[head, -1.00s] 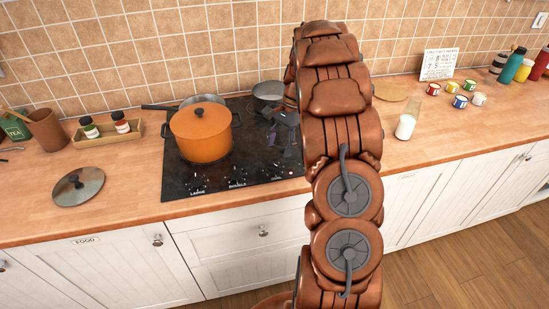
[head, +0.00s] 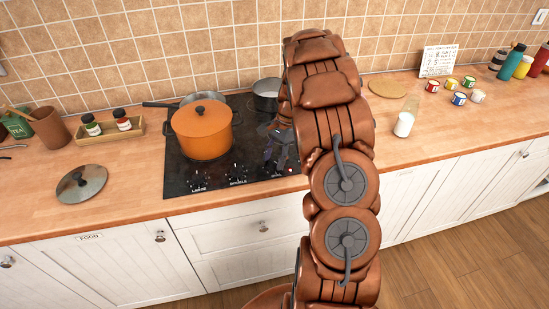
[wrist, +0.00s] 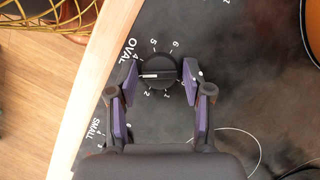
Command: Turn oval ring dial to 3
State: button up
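The oval ring dial (wrist: 159,71) is a round black knob beside the OVAL lettering in the wrist view. Its pale line lies nearly level across the knob and is brightest at the left end, towards my left finger. Numbers 4, 5, 6, 1 and 2 show around it; the 3 seems hidden by that finger. My gripper (wrist: 160,77) is open, with one purple-padded finger on each side of the knob and narrow gaps. In the head view my gripper (head: 279,148) is low over the hob's front right, hiding the dial.
The black hob (head: 222,176) carries an orange lidded pot (head: 201,134) left of my gripper and a grey pan (head: 266,95) behind. Other dials, large (head: 199,180) and double (head: 237,173), sit along the front edge. A wire basket (wrist: 55,14) shows in the wrist view's top left corner.

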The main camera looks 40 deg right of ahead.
jog(key=c, duration=0.8)
jog(key=shift+w+f+n+b, duration=0.1)
jog(key=shift+f+n+b, duration=0.25)
jog(key=shift+b, duration=0.5)
jog(key=shift+r+n+g+b, duration=0.2)
jog(key=shift+n+g+b, duration=0.1)
jog(key=shift+n+b, duration=0.4)
jog(key=shift+r+n+h, duration=0.1)
jog(key=shift+n+h, duration=0.15)
jog(key=shift+h, duration=0.05)
jog(key=o, duration=1.2)
jog(key=shift+c, duration=0.2)
jog(key=shift+r, duration=0.2)
